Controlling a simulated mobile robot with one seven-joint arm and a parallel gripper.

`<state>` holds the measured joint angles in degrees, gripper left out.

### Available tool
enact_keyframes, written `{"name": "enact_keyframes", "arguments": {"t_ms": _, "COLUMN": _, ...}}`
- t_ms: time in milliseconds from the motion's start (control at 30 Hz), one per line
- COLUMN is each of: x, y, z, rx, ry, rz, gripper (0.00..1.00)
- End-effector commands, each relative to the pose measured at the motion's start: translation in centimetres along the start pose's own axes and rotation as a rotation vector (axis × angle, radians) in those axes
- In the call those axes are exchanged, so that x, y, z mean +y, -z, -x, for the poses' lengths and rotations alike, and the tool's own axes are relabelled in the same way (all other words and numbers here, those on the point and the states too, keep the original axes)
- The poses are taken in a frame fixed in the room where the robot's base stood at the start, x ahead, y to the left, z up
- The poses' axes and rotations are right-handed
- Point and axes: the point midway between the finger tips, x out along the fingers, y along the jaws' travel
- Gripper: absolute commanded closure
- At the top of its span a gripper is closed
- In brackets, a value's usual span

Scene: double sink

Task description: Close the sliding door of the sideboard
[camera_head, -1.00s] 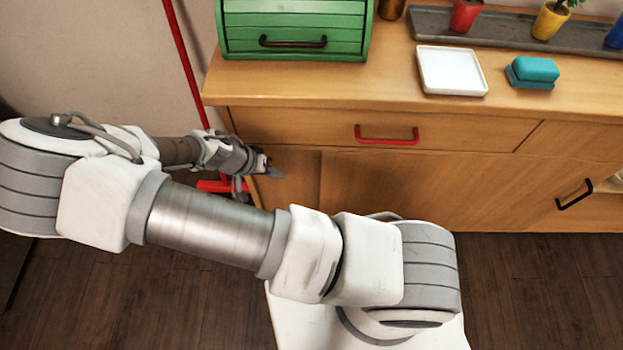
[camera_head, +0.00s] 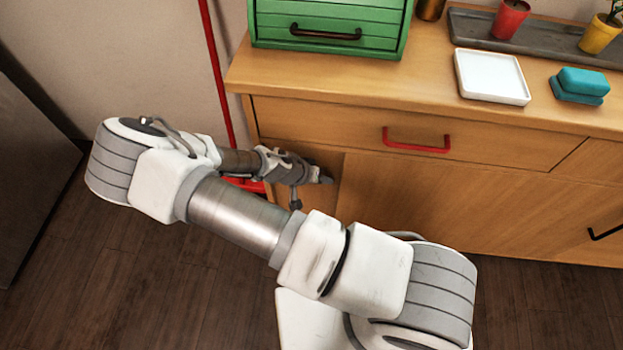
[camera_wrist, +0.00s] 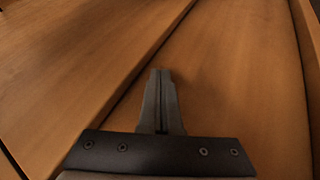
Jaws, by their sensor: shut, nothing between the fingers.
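The sideboard's sliding door (camera_head: 430,205) is a plain wooden panel under the drawer, with a black handle (camera_head: 605,234) at the right picture edge. Its left edge stands beside another wooden panel (camera_head: 318,212) at the sideboard's left end. The door's right end is out of view now. My gripper (camera_head: 327,180) is in front of that left panel, just left of the door's edge. In the wrist view my gripper (camera_wrist: 160,75) is shut and empty, pointing at wood beside a long straight step between two panels. I cannot tell whether the fingertips touch it.
Above the door is a drawer with a red handle (camera_head: 417,140). A red pole (camera_head: 216,75) stands left of the sideboard. Floor in front is open.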

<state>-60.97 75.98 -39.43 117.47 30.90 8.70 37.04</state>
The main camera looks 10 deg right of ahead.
Motion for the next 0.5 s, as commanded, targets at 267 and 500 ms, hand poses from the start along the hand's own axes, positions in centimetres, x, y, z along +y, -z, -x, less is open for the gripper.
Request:
{"name": "enact_keyframes", "arguments": {"t_ms": 267, "x": 1.6, "y": 0.0, "z": -0.8, "rx": 0.0, "ry": 0.0, "rz": 0.001, "gripper": 1.0}}
{"name": "enact_keyframes", "arguments": {"t_ms": 500, "x": 1.7, "y": 0.0, "z": -0.8, "rx": 0.0, "ry": 0.0, "rz": 0.001, "gripper": 1.0}}
